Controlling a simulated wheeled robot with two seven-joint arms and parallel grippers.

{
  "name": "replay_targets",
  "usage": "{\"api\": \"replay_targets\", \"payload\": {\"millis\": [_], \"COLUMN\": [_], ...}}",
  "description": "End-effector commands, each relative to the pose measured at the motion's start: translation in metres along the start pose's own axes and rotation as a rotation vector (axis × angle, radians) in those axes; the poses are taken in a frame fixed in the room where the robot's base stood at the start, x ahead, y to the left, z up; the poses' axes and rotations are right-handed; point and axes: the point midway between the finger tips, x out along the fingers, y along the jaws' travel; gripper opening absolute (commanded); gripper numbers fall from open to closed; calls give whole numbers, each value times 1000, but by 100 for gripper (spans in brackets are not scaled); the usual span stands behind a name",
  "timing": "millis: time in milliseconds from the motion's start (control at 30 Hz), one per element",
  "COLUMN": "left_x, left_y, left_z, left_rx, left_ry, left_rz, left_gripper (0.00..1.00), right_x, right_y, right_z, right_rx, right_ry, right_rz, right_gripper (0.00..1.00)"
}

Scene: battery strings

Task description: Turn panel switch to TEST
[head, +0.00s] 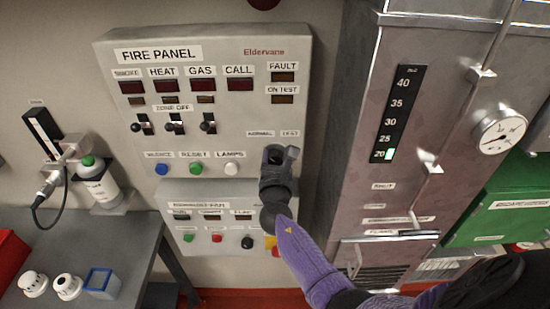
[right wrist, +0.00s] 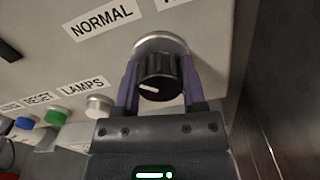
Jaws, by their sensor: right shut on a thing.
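My left gripper is out of view.
Blue, green and white push buttons (head: 231,169) sit left of the knob. A lower box (head: 215,192) with more buttons is below. A metal cabinet (head: 345,120) stands close on the right. A grey bench (head: 125,237) with small devices is at lower left.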

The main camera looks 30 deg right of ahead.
Motion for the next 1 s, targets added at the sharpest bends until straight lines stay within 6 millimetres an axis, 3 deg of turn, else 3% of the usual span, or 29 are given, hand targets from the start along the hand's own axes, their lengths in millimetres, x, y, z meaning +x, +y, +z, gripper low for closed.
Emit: {"api": "replay_targets", "payload": {"millis": [367,1000], "left_x": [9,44], "left_y": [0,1], "left_z": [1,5], "left_rx": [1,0], "left_ry": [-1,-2], "left_rz": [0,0], "left_gripper": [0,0], "right_x": [0,0], "right_y": [0,0], "right_z": [-2,-4], "right_rx": [118,707], "right_ry": [1,2], "right_rz": [0,0], "right_gripper": [0,0]}}
